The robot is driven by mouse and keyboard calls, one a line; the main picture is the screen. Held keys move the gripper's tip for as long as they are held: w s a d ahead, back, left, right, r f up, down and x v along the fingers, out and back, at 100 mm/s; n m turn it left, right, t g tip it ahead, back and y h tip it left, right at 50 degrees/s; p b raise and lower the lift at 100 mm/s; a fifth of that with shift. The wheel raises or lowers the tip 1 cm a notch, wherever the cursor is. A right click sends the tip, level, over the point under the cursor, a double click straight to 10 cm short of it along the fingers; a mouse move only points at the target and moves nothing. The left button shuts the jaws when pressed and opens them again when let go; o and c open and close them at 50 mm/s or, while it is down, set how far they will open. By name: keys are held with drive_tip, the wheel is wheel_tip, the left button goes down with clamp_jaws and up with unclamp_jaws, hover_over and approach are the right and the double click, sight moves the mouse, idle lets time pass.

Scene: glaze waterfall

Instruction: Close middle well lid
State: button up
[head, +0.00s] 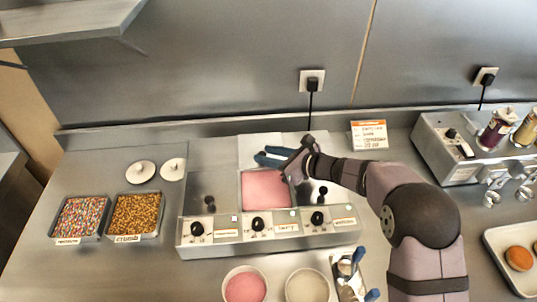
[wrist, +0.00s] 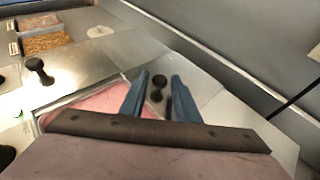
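The middle well of the warmer is uncovered and shows pink glaze (head: 265,188); the glaze also shows in the wrist view (wrist: 98,103). Its metal lid (head: 256,143) is swung back behind the well. My gripper (head: 268,157) is over this lid, behind the pink glaze. In the wrist view my gripper (wrist: 160,85) has its two blue fingers apart, with a black knob (wrist: 158,82) in view between them. I cannot tell whether the fingers touch the knob. My wrist hides part of the glaze and lid.
The left well lid (head: 204,186) and right well lid with a black knob (head: 323,190) are down beside the middle well. Bowls of pink (head: 244,287) and cream glaze (head: 307,287) stand in front. Sprinkle trays (head: 80,215) are at left. The wall is close behind.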

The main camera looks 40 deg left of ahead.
clamp_jaws()
drive_tip(key=shift+s+d+f+b, duration=0.1)
drive_tip(key=shift+s+d+b, duration=0.2)
drive_tip(key=shift+b, duration=0.2)
drive_tip(key=s+d+b, duration=0.4)
drive_tip(key=shift+s+d, duration=0.35)
drive_tip(key=shift+o, duration=1.9)
unclamp_jaws()
drive_tip(key=shift+p+v, duration=0.75)
drive_tip(key=shift+v, duration=3)
